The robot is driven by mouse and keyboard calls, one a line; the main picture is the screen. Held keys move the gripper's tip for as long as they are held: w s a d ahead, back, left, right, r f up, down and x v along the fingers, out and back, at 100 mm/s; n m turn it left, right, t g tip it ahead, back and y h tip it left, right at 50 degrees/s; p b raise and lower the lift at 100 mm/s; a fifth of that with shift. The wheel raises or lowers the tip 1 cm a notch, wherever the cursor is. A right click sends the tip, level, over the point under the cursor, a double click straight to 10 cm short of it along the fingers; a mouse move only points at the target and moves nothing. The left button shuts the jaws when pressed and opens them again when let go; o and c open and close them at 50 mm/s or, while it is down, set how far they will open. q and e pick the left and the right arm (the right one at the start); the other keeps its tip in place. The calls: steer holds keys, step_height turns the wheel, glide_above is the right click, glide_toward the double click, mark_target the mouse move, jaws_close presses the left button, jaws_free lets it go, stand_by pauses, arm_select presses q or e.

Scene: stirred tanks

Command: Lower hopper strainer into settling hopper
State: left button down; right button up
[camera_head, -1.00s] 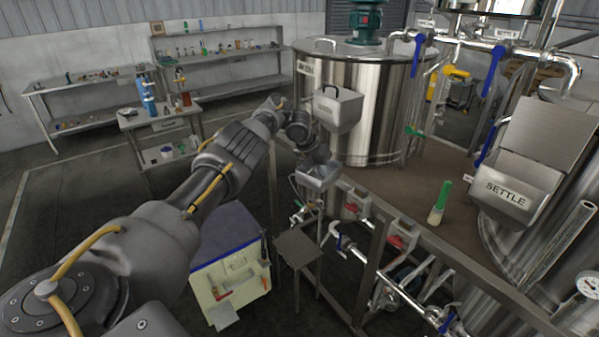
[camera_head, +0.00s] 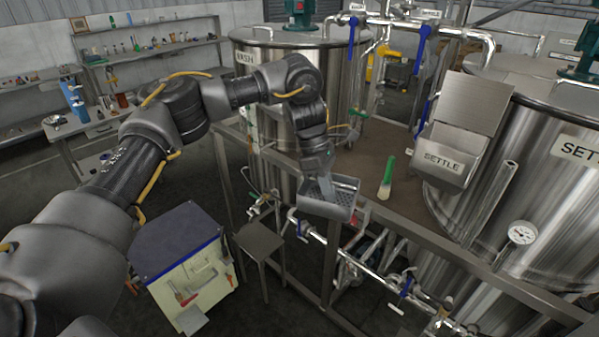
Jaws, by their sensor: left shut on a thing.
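The hopper strainer (camera_head: 344,198) is a metal basket with a perforated inside. It hangs in front of the platform edge, tilted in the picture. My left gripper (camera_head: 325,182) is shut on it from above; the exact grip point is small and partly hidden. The settling hopper (camera_head: 443,165) is a steel box labelled SETTLE on the side of the large tank at right. Its flat lid (camera_head: 474,102) stands raised behind it. The strainer is to the left of and lower in the picture than the hopper, clearly apart from it. My right gripper is out of view.
A green-handled brush (camera_head: 387,176) stands on the brown platform (camera_head: 365,162) between strainer and hopper. A slanted pipe (camera_head: 490,205) and a gauge (camera_head: 521,233) are right of the hopper. Pipes and valves run below. A tool cart (camera_head: 185,262) stands at lower left.

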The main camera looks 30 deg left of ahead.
arm_select(q)
steer(key=s+d+f+m+g+y, duration=0.2)
steer(key=s+d+f+m, duration=0.1)
steer(key=s+d+m, duration=0.55)
steer(key=s+a+f+b, duration=0.2)
steer(key=a+f+b, duration=0.4)
steer(key=f, duration=0.3)
steer(key=s+a+f+m+b, duration=0.1)
steer(key=s+a+f+b, duration=0.1)
steer(key=a+f+b, duration=0.3)
step_height(320, 180, down, 4)
steer(key=b, duration=0.3)
steer(key=shift+a+g+y, duration=0.35)
steer(key=shift+g+y, duration=0.05)
